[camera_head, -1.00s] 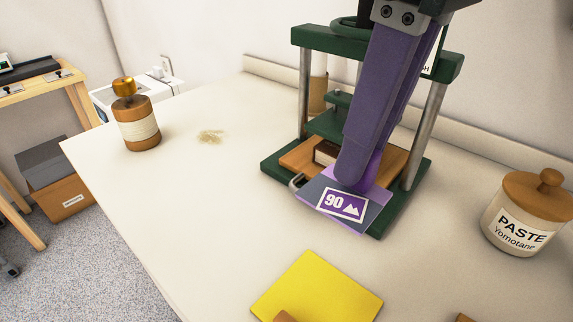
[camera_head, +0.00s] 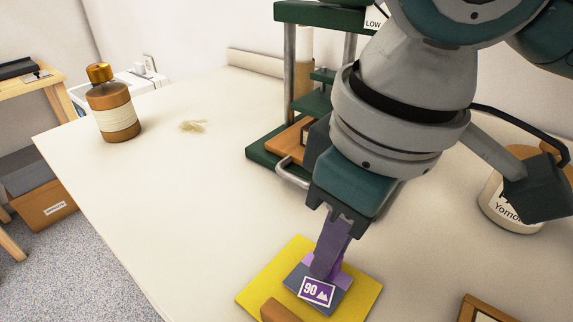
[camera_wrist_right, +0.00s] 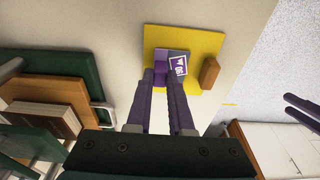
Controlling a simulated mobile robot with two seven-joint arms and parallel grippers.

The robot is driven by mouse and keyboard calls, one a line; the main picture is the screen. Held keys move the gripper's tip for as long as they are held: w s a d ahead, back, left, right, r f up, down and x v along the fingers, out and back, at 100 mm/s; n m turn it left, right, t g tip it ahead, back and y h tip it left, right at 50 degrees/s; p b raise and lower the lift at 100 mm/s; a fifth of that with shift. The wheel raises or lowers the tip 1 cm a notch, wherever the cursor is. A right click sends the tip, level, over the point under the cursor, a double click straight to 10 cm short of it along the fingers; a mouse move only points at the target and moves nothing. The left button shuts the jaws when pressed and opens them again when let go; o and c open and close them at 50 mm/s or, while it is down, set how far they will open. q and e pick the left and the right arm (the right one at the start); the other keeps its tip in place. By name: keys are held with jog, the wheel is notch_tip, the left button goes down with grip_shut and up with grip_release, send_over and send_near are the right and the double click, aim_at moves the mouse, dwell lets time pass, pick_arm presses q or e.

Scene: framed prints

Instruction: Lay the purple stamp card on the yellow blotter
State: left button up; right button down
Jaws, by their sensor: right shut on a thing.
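The purple stamp card (camera_head: 318,292), grey with a white-framed "90" print, is over the yellow blotter (camera_head: 262,280), inside its outline. My right gripper (camera_head: 327,268) is shut on the card's edge, its purple fingers slanting down to it. In the right wrist view the card (camera_wrist_right: 178,66) lies between the fingertips and the blotter (camera_wrist_right: 205,45). I cannot tell whether the card touches the blotter. At the right edge of the wrist view, two purple fingers, apparently my left gripper's (camera_wrist_right: 302,110), stand apart and empty.
A wooden block (camera_head: 279,311) sits at the blotter's near edge. A green press (camera_head: 262,152) with a wooden bed stands behind, partly hidden by my right arm. A paste jar (camera_head: 500,205) is right, a brown bottle (camera_head: 113,110) left.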

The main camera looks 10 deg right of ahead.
aim_at(344, 282)
jog(key=c, duration=0.8)
grip_release()
notch_tip(344, 282, up, 12)
jog(key=s+d+p, duration=0.1)
jog(key=p, duration=0.2)
jog(key=shift+s+p, duration=0.2)
jog(key=shift+p, duration=0.15)
